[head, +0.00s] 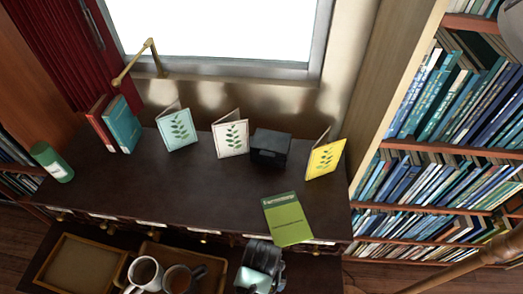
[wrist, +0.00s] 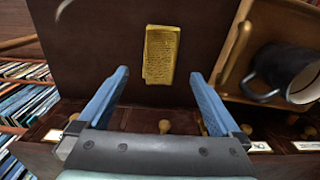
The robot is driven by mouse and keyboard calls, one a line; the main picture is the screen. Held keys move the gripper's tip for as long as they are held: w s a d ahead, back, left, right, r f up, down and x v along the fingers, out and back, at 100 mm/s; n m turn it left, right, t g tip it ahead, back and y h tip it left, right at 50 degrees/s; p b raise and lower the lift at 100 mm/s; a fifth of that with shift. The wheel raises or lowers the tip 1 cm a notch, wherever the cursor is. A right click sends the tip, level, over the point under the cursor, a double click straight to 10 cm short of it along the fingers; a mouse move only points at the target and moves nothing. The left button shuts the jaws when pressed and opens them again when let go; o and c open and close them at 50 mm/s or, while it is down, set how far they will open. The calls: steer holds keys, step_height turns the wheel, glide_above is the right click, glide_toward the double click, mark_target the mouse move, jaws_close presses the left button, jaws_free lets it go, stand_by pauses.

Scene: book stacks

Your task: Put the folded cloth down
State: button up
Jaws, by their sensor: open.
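The folded cloth (wrist: 161,54) is a small yellow-gold rectangle with dark markings. In the wrist view it lies flat on a dark brown surface, just beyond my fingertips and roughly centred between them. My gripper (wrist: 160,76) is open, its two blue fingers apart with nothing between them. In the head view my gripper (head: 258,277) is at the bottom edge, right of the mugs and in front of the desk. I cannot make out the cloth in the head view.
A wooden tray (wrist: 232,77) with a dark mug (wrist: 284,73) is close on the right in the wrist view. Drawer knobs line the desk (head: 190,190) front. A green book (head: 287,218) overhangs its front edge. Cards and a black box (head: 270,147) stand behind.

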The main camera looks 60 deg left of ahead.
step_height(320, 180, up, 4)
steer(key=shift+f, duration=0.2)
steer(key=shift+s, duration=0.1)
stand_by(0.5)
